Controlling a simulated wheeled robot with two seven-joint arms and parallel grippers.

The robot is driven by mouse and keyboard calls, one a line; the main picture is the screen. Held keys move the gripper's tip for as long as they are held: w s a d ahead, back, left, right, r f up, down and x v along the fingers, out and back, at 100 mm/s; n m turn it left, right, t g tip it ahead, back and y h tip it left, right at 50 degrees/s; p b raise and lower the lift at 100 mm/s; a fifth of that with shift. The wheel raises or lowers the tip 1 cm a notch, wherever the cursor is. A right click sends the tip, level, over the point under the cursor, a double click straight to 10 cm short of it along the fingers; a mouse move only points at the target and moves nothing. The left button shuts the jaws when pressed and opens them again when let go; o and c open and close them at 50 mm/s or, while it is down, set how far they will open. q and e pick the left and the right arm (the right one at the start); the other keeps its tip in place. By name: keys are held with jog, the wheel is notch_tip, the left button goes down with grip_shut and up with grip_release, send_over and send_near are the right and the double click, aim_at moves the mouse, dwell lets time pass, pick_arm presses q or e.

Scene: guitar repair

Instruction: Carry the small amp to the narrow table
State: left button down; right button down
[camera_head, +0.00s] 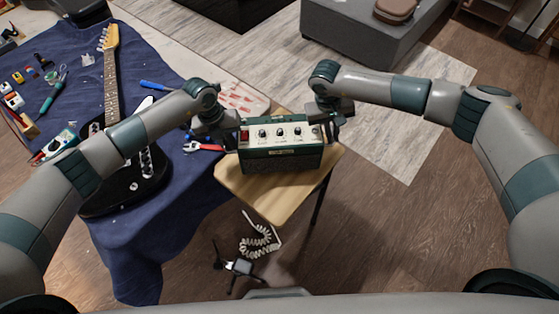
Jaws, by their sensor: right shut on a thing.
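The small amp (281,158) is a dark green box with a pale control panel, several knobs and a red switch. It is over the narrow wooden table (268,203); I cannot tell whether its base touches the top. My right gripper (331,132) is shut on the amp's right end. My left gripper (232,138) is at the amp's left end; its fingers are partly hidden, so I cannot tell its grip.
A dark guitar (133,186) lies on the blue cloth (130,255) at left, with tools around it. Red-handled pliers (203,147) lie near my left gripper. A coiled white cable (259,241) is below the narrow table. A grey bench (350,43) stands behind.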

pick_arm(q)
jog(key=shift+w+f+b, duration=0.1)
jog(key=shift+f+b, duration=0.55)
jog(key=shift+b, duration=0.05)
pick_arm(e)
jog(key=shift+w+f, duration=0.1)
jog(key=shift+f, duration=0.55)
pick_arm(q)
jog(key=c, duration=1.9)
grip_release()
pick_arm(e)
jog(key=c, duration=1.9)
grip_release()
jog(key=shift+s, duration=0.2)
pick_arm(q)
jog(key=shift+s+d, duration=0.1)
jog(key=shift+s, duration=0.1)
jog(key=shift+d, duration=0.1)
pick_arm(e)
jog(key=shift+a, duration=0.15)
pick_arm(q)
jog(key=shift+r, duration=0.1)
